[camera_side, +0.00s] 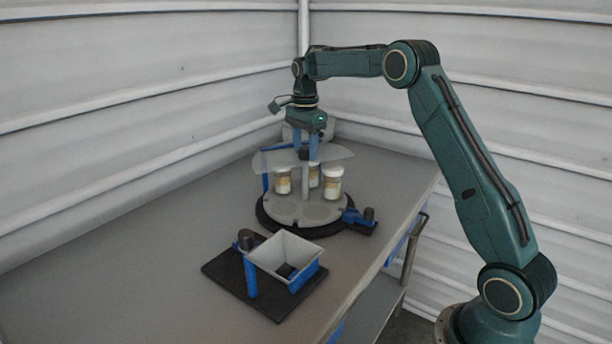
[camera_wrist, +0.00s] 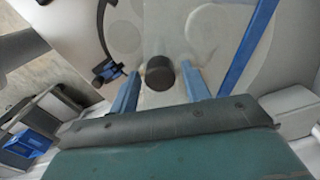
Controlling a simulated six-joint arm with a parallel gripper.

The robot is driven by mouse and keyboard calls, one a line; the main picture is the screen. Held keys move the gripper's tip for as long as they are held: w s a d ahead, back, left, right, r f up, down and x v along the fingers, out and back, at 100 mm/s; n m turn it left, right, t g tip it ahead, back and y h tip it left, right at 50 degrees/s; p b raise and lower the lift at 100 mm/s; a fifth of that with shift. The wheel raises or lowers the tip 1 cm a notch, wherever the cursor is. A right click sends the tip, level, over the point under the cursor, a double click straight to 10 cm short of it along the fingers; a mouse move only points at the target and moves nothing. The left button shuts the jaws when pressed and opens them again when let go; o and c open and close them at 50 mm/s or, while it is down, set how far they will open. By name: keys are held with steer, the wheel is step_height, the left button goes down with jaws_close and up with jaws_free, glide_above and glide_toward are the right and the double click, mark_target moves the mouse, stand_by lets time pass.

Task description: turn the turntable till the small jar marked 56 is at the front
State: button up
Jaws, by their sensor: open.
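The turntable (camera_side: 290,209) is a round grey plate on a dark base, with a clear disc (camera_side: 338,154) above it. A dark round knob (camera_wrist: 159,73) tops its centre. Three small white-lidded jars stand on the plate: a left one (camera_side: 283,181), a back one (camera_side: 314,181) and a right one (camera_side: 332,185). Their labels are too small to read, so I cannot tell which is marked 56. My gripper (camera_side: 306,152) points down over the centre with its blue fingers open. In the wrist view, the knob lies between the fingertips; I cannot tell whether they touch it.
A blue bracket (camera_side: 352,217) sits at the turntable's right edge. The table's left side (camera_side: 130,250) is clear.

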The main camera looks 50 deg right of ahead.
steer(key=m, duration=0.3)
steer(key=shift+m, duration=2.4)
steer(key=c, duration=0.7)
steer(key=shift+o, duration=0.2)
